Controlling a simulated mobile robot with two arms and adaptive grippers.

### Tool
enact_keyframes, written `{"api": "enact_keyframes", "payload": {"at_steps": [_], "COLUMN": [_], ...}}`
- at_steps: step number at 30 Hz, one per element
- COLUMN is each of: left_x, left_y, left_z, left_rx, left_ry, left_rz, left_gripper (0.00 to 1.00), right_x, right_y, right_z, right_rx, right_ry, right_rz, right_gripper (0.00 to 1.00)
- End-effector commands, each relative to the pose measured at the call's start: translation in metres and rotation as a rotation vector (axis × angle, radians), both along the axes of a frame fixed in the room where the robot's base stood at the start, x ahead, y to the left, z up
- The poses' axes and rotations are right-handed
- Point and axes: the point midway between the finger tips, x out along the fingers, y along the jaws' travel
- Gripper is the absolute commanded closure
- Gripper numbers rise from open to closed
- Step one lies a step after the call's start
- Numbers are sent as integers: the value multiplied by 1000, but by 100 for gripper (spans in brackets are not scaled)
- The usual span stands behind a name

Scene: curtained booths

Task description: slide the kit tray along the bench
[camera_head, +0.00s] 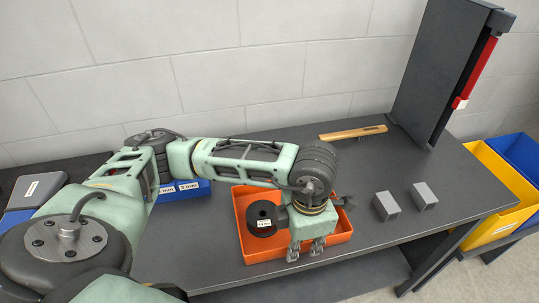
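The kit tray is an orange open tray (341,228) on the dark grey bench (190,245). A black spool-like part (262,215) with a white label lies in its left part. My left gripper (305,252) points down at the tray's near wall, its two fingertips apart with orange showing between them. I cannot tell whether the fingers touch the wall. My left forearm and wrist cover part of the tray's back and middle. My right gripper is out of view.
Two grey blocks (386,206) (424,196) stand on the bench right of the tray. A wooden-handled brush (352,133) lies at the back. A blue bin (196,190) is behind my arm. A dark upright panel (440,75) rises at the back right. Yellow (490,175) and blue crates stand beyond the bench's right end.

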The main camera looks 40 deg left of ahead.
Motion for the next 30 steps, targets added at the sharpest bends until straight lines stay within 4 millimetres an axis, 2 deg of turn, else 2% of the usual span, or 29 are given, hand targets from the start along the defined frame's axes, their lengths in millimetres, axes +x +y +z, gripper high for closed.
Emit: {"api": "enact_keyframes", "payload": {"at_steps": [9, 14, 24, 30], "left_x": [0, 1, 2, 2], "left_y": [0, 0, 0, 0], "left_z": [0, 12, 82, 111], "left_rx": [0, 0, -1, 0], "left_ry": [1, -4, -7, -4], "left_rz": [1, 1, 0, 0], "left_gripper": [73, 73, 73, 73], "right_x": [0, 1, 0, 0], "right_y": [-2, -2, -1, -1], "right_z": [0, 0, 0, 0], "right_rx": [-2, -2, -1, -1], "right_ry": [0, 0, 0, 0], "right_rz": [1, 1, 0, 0], "right_gripper": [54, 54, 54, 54]}}
